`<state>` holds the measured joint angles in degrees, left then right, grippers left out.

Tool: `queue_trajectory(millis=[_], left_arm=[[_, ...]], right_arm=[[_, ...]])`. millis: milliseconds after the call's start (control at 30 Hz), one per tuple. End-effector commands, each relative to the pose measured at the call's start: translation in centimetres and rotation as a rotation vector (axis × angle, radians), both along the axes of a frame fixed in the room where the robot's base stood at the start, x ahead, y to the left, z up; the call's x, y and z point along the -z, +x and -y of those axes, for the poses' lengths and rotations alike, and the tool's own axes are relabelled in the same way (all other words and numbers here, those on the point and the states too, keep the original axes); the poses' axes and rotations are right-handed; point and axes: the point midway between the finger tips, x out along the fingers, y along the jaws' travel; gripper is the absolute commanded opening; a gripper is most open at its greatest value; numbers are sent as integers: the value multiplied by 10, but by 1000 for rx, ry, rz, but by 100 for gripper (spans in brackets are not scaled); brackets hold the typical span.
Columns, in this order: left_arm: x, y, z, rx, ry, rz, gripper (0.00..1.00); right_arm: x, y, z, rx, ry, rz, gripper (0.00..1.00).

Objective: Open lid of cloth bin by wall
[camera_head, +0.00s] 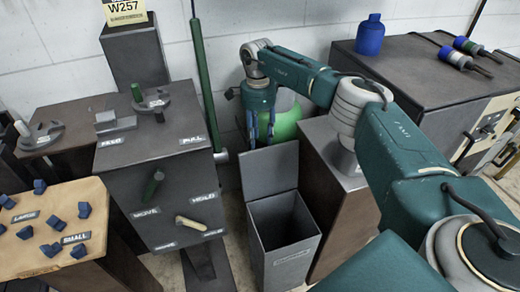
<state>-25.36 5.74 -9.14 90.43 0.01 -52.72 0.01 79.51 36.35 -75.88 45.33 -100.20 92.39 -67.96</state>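A grey, square-sided bin (293,258) stands on the floor in the middle of the view, close to the wall. The label on its front is too small to read. Its lid (268,172) stands raised at the back, and the dark inside shows with nothing clear in it. My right gripper (262,138) points down behind the raised lid's top edge, near the wall. Its fingers look spread with nothing between them. I cannot tell whether it touches the lid. My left gripper is not in view.
A green rounded object (287,118) is partly hidden behind my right gripper. A grey control cabinet (125,185) with handles stands left of the bin, and a dark pedestal (325,205) stands close on its right. A green pole (204,75) leans along the wall.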

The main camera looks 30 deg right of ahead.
Motion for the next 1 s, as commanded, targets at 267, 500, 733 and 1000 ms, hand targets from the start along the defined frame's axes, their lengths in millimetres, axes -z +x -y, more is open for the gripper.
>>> queue_trajectory(millis=[267, 500, 733, 1000], left_arm=[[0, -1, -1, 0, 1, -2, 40], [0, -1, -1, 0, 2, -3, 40], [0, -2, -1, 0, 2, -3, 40], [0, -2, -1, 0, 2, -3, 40]], right_arm=[[-57, -5, -5, -7, 4, -21, 37], [-78, -7, -6, -8, 5, -32, 37], [-79, -7, -6, -8, 5, -34, 37], [-78, -7, -6, -8, 5, -34, 37]])
